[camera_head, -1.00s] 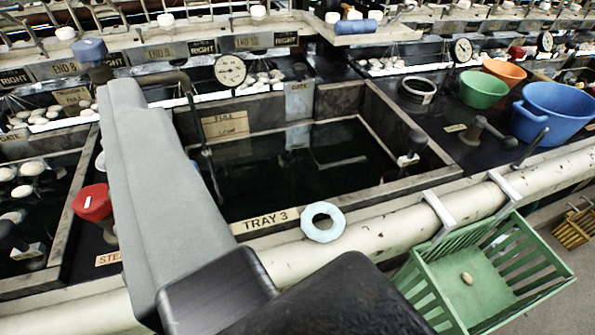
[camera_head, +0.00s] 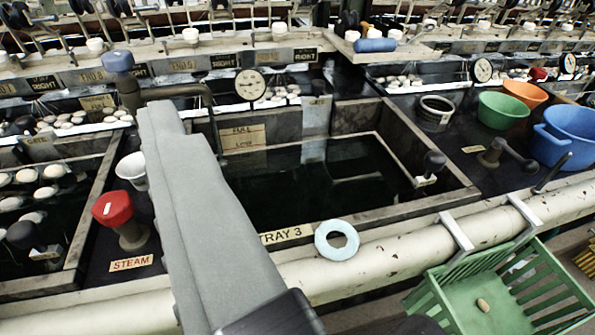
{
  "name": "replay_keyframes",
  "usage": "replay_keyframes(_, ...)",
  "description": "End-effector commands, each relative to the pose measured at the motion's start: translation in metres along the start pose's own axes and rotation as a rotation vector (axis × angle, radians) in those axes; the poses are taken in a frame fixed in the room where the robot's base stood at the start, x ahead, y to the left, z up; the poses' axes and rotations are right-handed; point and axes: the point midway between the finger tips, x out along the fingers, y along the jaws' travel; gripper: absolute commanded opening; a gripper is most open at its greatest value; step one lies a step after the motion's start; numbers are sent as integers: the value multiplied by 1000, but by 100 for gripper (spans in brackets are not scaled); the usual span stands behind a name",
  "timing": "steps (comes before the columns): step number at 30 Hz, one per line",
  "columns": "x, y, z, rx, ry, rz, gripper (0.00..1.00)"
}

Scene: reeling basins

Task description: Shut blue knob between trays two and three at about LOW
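The blue knob (camera_head: 117,61) tops a dark post at the upper left, between the tray with white cocoons at left and the tray labelled TRAY 3 (camera_head: 286,235). A pipe runs right from the post and bends down over tray 3. I cannot read a LOW mark near the knob. A red knob (camera_head: 113,208) stands nearer, above a STEAM label. My gripper (camera_head: 160,112) shows as one long grey form rising from the bottom centre. Its far end overlaps the pipe in the picture, below and right of the blue knob; contact cannot be told. Its finger gap is not visible.
A white cup (camera_head: 133,170) stands behind the red knob. A pale ring (camera_head: 336,240) sits on the cream front rail (camera_head: 400,240). A green basket (camera_head: 500,290) hangs at lower right. Green, orange and blue tubs (camera_head: 570,137) stand at right. A dial (camera_head: 250,84) stands behind tray 3.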

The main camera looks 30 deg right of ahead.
Motion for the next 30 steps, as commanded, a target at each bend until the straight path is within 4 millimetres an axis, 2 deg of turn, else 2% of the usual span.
replay_keyframes(7,2,0,0,0,0,1,62)
replay_keyframes(11,18,4,0,-5,4,12,62)
replay_keyframes(22,114,20,9,-29,46,29,62)
replay_keyframes(30,186,26,32,-36,63,-20,62)
